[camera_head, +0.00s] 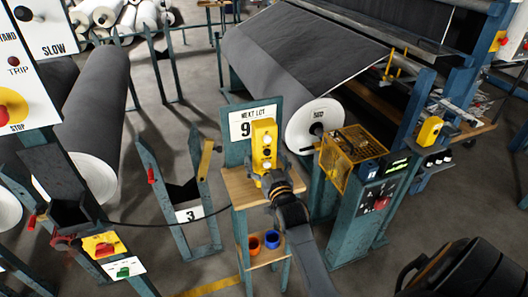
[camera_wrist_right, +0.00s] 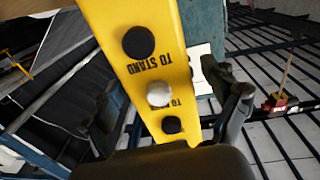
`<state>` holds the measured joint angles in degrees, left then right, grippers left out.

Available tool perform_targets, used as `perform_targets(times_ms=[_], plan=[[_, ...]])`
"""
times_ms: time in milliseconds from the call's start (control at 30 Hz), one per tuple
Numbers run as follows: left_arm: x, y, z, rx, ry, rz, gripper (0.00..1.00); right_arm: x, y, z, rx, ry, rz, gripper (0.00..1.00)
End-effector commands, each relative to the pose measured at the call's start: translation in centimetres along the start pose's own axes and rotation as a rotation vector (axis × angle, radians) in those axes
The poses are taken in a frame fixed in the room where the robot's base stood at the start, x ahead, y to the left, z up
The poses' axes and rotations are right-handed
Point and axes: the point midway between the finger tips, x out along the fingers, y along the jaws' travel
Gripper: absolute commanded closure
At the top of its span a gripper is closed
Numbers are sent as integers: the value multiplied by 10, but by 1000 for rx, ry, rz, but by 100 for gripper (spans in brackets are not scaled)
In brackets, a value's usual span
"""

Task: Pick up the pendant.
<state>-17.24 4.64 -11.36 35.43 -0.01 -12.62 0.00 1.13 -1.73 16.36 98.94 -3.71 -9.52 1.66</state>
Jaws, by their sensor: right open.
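The yellow pendant (camera_head: 263,137) stands upright above a small wood-topped stand (camera_head: 235,188), in front of the "NEXT LOT" sign. My right gripper (camera_head: 268,172) is at its lower part, coming from the front. In the right wrist view the pendant (camera_wrist_right: 150,50) fills the middle, with black and white buttons and "TO STAND" lettering. The open fingers of my right gripper (camera_wrist_right: 168,112) show on both sides of it. I cannot tell whether they touch it. The pendant's underside is hidden by the gripper. My left gripper is not in view.
A large grey roll (camera_head: 285,65) lies just behind. A yellow mesh cage (camera_head: 350,150) on a control post is close on the right. Another yellow box (camera_head: 429,131) sits farther right. Orange (camera_head: 254,245) and blue (camera_head: 272,239) cups stand on the lower shelf. A black cable runs left.

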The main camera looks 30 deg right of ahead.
Motion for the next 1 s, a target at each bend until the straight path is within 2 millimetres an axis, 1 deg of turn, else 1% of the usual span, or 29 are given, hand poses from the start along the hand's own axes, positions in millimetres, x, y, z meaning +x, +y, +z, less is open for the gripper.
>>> perform_targets(times_ms=[33,100,333,367,400,467,500,567,600,767,800,1000], plan=[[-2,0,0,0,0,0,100,6,0,-1,0,0,0,13],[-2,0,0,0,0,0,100,10,0,0,0,-1,0,13],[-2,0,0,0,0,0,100,10,0,1,0,0,0,13],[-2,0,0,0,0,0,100,10,0,1,0,0,0,17],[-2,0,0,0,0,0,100,10,0,1,0,0,0,25],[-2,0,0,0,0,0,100,10,0,1,0,0,0,38],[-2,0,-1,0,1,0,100,10,0,1,0,0,0,46],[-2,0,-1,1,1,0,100,10,0,1,0,0,0,58],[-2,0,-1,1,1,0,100,10,0,1,0,-1,0,66],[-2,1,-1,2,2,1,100,10,0,1,0,-1,0,99],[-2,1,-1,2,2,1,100,11,0,-2,0,6,0,99],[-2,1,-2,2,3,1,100,11,0,-2,0,6,0,99]])
